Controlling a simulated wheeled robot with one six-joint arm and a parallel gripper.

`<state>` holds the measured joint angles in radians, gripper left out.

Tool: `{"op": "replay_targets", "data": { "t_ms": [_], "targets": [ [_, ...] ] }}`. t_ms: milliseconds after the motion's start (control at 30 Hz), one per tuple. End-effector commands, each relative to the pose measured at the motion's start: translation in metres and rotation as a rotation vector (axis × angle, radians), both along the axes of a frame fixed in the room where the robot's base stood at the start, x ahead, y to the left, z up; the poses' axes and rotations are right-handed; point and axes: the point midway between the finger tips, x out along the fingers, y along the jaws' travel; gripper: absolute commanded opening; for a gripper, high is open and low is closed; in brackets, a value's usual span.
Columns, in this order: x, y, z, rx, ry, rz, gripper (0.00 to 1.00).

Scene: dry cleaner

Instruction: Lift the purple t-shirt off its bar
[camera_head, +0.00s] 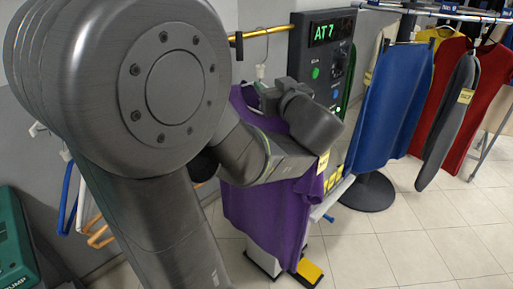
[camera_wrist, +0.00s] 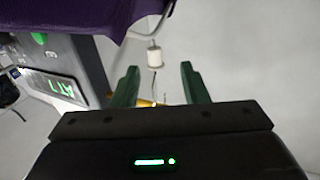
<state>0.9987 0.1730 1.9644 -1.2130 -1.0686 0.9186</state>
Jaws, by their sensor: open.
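The purple t-shirt (camera_head: 258,215) hangs on a hanger below the short brass bar (camera_head: 268,32), partly hidden by my arm. The hanger's white neck piece (camera_head: 261,72) shows above the collar, with a thin hook rising toward the bar. My gripper (camera_head: 259,92) is at the collar, just below that piece. The wrist view looks upside down: my two green fingers (camera_wrist: 159,67) are open and apart, with the white neck piece (camera_wrist: 154,55) between their lines near the tips, apparently not gripped. The purple cloth (camera_wrist: 70,15) fills the upper left there.
A dark machine panel with a green "AT 7" display (camera_head: 333,30) stands right beside the bar. A blue garment (camera_head: 390,105) and red garments (camera_head: 490,95) hang further right. Empty hangers (camera_head: 85,205) and a green case (camera_head: 15,245) are at left. Tiled floor is open at lower right.

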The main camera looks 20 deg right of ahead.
Motion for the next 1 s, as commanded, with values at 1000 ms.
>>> {"op": "replay_targets", "data": {
  "t_ms": [1000],
  "targets": [
    [0.085, -0.011, 0.001, -0.001, 0.001, -0.002, 0.40]
  ]
}}
